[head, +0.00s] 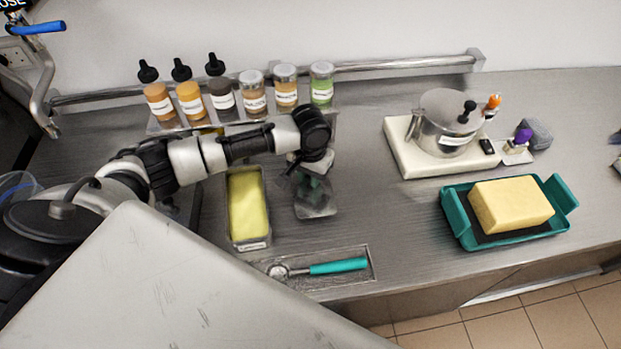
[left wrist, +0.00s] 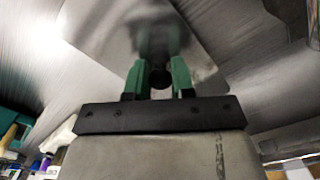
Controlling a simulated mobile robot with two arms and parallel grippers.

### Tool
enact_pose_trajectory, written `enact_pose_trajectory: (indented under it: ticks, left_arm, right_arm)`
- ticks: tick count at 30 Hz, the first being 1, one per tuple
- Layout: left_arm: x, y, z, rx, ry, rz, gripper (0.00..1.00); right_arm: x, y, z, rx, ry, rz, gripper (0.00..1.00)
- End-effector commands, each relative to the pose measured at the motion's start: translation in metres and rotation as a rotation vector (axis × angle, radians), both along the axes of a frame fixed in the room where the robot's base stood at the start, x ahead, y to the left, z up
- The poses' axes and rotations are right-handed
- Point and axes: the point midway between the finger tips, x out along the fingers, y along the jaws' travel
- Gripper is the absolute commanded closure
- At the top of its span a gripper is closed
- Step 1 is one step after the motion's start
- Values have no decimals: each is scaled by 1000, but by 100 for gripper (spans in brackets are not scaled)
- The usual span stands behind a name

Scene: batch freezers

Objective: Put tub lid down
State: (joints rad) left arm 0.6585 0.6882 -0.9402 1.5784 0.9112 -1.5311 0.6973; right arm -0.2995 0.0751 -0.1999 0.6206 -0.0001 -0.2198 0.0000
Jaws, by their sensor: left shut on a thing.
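The tub lid (head: 318,210) is a flat, shiny piece just above or on the steel counter, right of the open tub (head: 232,232) with yellow contents. In the left wrist view the lid (left wrist: 108,45) is a reflective plate with a dark knob. My left gripper (head: 312,180) points down over the lid. Its green fingers (left wrist: 158,78) are shut on the dark knob. I cannot tell whether the lid touches the counter. The arm hides part of the counter behind it. My right gripper is not in view.
A scoop with a teal handle (head: 338,266) lies in a shallow tray in front. Several bottles and jars (head: 222,95) stand behind. At right are a steel pot (head: 440,135) on a pale board (head: 398,150) and a teal tray (head: 455,225) with a yellow block. Counter between is clear.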

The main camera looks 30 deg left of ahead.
Motion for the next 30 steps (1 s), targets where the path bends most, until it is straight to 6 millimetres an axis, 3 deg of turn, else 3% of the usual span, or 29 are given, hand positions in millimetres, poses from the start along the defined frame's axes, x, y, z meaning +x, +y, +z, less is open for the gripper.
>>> enact_pose_trajectory:
  ticks: [6, 17, 18, 22, 30]
  left_arm:
    - [0, 0, -24, 0, 0, -1, 99]
    - [0, -1, -28, 0, 0, 0, 99]
    - [0, -1, -28, 0, 0, 0, 72]
    - [0, -1, -28, 0, 0, -1, 52]
    - [0, -1, -27, 0, -1, -1, 51]
  right_arm:
    - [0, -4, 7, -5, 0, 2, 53]
    - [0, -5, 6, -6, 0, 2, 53]
    - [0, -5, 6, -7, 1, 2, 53]
    - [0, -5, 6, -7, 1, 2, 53]
    - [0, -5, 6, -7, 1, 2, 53]
